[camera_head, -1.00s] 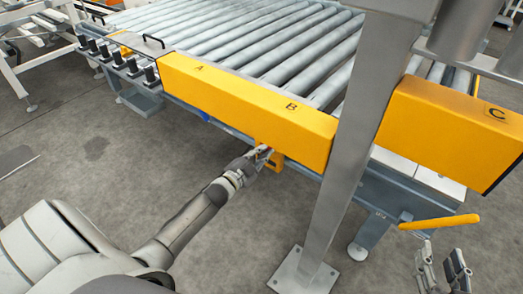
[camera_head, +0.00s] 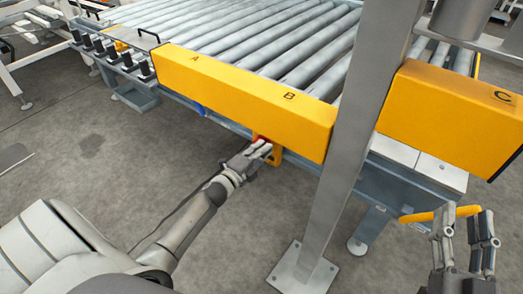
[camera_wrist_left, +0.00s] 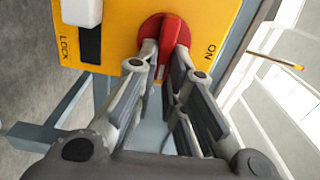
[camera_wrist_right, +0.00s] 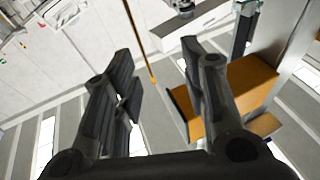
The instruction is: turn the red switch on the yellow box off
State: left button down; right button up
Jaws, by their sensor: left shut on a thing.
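The yellow box (camera_wrist_left: 115,25) fills the top of the left wrist view, with "LOCK" printed at its left and "ON" at its right. The red switch (camera_wrist_left: 168,28) is a round knob with a raised handle. My left gripper (camera_wrist_left: 166,52) is shut on that handle, one finger on each side. In the head view, the gripper (camera_head: 260,149) is at the small box (camera_head: 277,157) under the conveyor's yellow cover, and a bit of red shows there. My right gripper (camera_head: 464,215) is open and empty at the lower right.
A grey post (camera_head: 345,150) stands between my two grippers. The roller conveyor (camera_head: 260,45) has yellow covers marked A, B and C. A yellow bar (camera_head: 428,215) lies just behind my right gripper. Open floor (camera_head: 90,185) is at the left.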

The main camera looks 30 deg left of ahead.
pick_arm(q)
jog(key=shift+f, duration=0.15)
pick_arm(e)
jog(key=shift+s+r+t, duration=0.1)
jog(key=shift+r+t, duration=0.2)
jog(key=shift+r, duration=0.1)
pick_arm(q)
jog(key=shift+m, duration=0.3)
jog(key=c, duration=1.5)
grip_release()
jog(key=s, duration=0.8)
jog(key=s+a, duration=0.1)
jog(key=s, duration=0.3)
